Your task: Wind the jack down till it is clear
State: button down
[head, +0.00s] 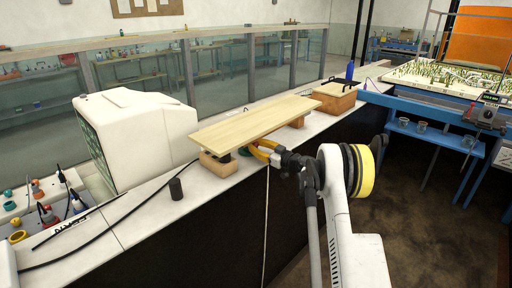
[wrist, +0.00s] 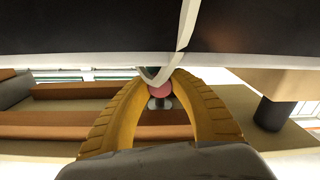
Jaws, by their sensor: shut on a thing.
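A long pale wooden board (head: 250,124) lies level above the bench, with a wooden block (head: 218,166) under its near left end and another (head: 298,121) farther right. My gripper (head: 262,150), with yellow fingers, reaches in at the board's front edge. In the wrist view its fingers (wrist: 160,88) close around a small reddish knob (wrist: 159,91), with a grey metal part (wrist: 160,104) behind it. The knob appears to be the jack's handle; most of the jack is hidden. A dark cylinder (wrist: 272,113) shows beside a block. I cannot tell whether the board touches the jack.
A white boxy housing (head: 135,135) stands left of the board and a small dark cylinder (head: 176,188) sits at the bench front. A wooden box (head: 335,97) and blue bottle (head: 350,70) stand farther right. A cord (head: 267,215) hangs down the bench front by my gripper.

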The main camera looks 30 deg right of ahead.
jog(key=shift+n, duration=1.9)
jog(key=c, duration=1.1)
grip_release()
jog(key=v, duration=1.2)
